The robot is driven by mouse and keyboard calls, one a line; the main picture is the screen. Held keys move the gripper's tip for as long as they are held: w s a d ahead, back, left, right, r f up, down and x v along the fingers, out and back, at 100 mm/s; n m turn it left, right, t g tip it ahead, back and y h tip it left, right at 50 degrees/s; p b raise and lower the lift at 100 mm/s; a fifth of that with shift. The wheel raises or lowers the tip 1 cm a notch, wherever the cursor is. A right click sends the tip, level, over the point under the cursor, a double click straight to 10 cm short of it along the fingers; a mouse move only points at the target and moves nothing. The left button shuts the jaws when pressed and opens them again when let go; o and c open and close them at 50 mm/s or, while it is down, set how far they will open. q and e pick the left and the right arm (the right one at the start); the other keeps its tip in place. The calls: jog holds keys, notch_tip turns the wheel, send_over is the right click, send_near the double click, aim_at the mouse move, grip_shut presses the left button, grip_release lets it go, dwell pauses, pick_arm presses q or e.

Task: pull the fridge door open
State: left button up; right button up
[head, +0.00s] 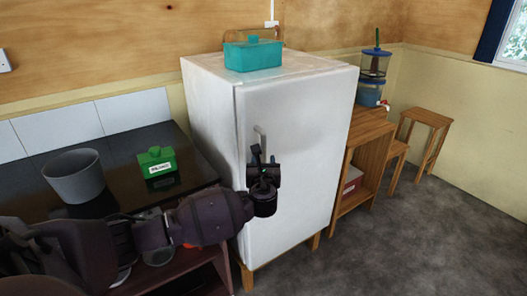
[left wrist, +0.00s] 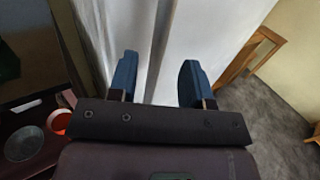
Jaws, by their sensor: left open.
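The white fridge (head: 290,150) stands against the plywood wall in the head view, and its door looks shut. A slim upright handle (head: 260,135) is on the door's left part; its lower end is hidden behind my gripper. My left gripper (head: 263,160) is in front of the door at the handle's lower end. In the left wrist view its two blue fingers (left wrist: 158,82) are apart, with the white fridge beyond them. A pale upright strip shows between them; I cannot tell whether it is the handle or whether they touch it. My right gripper is out of view.
A dark counter (head: 110,160) at left carries a grey bucket (head: 74,178) and a green box (head: 157,163). A teal basket (head: 253,54) sits on the fridge. A wooden shelf unit (head: 362,165) and stool (head: 424,135) stand right. The floor (head: 420,240) before the fridge is clear.

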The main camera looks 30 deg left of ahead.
aim_at(263, 152)
pick_arm(q)
jog(key=x, duration=0.7)
jog(key=shift+w+b, duration=0.15)
jog(key=shift+b, duration=0.25)
grip_shut()
